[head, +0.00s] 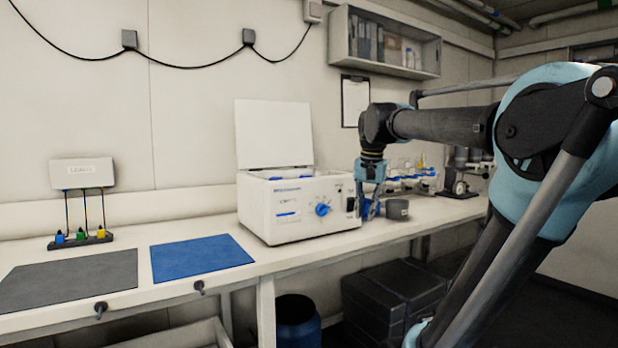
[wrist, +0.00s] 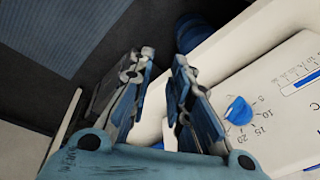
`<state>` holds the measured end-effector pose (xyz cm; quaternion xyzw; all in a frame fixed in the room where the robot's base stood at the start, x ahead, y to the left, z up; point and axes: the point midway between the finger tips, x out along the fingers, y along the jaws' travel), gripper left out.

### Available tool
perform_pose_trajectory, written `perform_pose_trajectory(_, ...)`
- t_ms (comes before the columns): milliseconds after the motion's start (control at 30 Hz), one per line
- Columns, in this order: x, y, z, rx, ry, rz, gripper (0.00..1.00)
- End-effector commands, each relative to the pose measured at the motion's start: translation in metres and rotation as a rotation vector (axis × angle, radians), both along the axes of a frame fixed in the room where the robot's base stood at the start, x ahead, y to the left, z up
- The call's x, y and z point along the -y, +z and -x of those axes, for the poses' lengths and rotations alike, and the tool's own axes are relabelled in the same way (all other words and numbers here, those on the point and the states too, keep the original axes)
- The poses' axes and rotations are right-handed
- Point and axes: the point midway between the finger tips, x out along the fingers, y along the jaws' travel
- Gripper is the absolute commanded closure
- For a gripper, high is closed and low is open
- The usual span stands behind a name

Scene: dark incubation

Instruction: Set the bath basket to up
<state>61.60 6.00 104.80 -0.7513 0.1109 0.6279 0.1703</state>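The white bath (head: 300,222) stands on the bench with its lid (head: 273,134) raised. Its front has a blue knob (head: 322,210) and a blue-marked panel. Blue items (head: 276,177) show just inside its top opening; the basket itself cannot be made out clearly. My gripper (head: 369,212) points down at the right side of the bath, apart from the knob. In the wrist view my gripper (wrist: 163,75) is open with nothing between its fingers. The knob with a numbered dial also shows in the wrist view (wrist: 239,110), right of the fingers.
A dark round pot (head: 397,210) stands right of my gripper, with glassware and a dark instrument (head: 457,182) beyond. Blue (head: 200,257) and grey (head: 70,282) mats lie left of the bath. A rack with coloured items (head: 80,238) stands behind the grey mat.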

Motion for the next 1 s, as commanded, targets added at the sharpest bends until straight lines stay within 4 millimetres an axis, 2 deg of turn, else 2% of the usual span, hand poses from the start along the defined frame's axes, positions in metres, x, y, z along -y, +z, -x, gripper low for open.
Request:
perform_pose_trajectory(33,-0.009,0.021,-0.016,-0.003,-0.025,-0.009,0.82)
perform_pose_trajectory(200,-0.036,0.084,-0.062,-0.013,-0.136,-0.043,0.82)
perform_pose_trajectory(500,-0.092,0.175,-0.134,-0.037,-0.335,-0.100,0.82)
perform_pose_trajectory(733,-0.134,0.223,-0.173,-0.057,-0.471,-0.139,0.82)
perform_pose_trajectory(900,-0.153,0.240,-0.188,-0.067,-0.534,-0.155,0.82)
perform_pose_trajectory(1000,-0.158,0.244,-0.191,-0.070,-0.552,-0.159,0.82)
